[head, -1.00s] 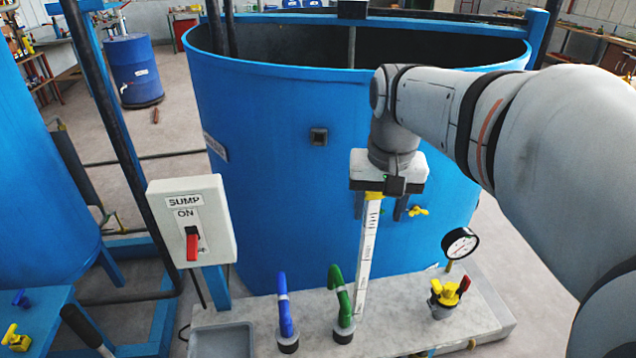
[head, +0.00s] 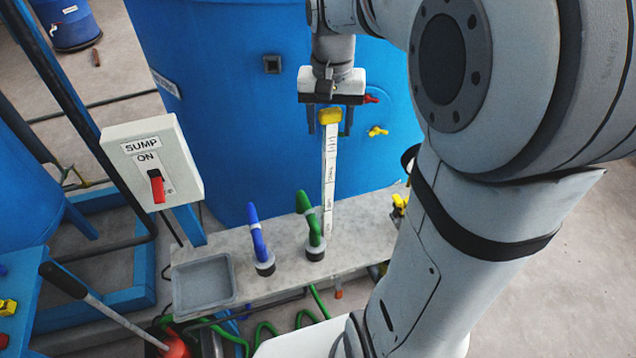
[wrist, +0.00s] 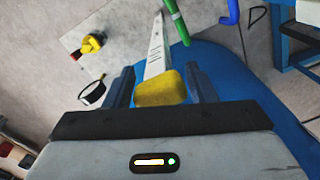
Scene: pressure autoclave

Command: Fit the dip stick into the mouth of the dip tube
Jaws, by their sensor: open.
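The dip stick (head: 329,180) is a white strip with dark marks and a yellow head (head: 330,116). It stands upright over the grey bench slab, right of the green bent pipe; its lower end reaches about slab level. My gripper (head: 330,124) is open, pointing down, with one finger on each side of the yellow head and its palm just above. In the wrist view, the yellow head (wrist: 160,89) lies between the spread fingers (wrist: 161,78), with gaps at both sides, and the white strip (wrist: 156,50) runs away from it. I cannot make out the dip tube's mouth.
A blue bent pipe (head: 258,240) and a green bent pipe (head: 312,228) rise from the slab (head: 365,232) left of the stick. The big blue tank (head: 225,130) stands close behind. A SUMP switch box (head: 150,160) and a grey tray (head: 204,284) are at left.

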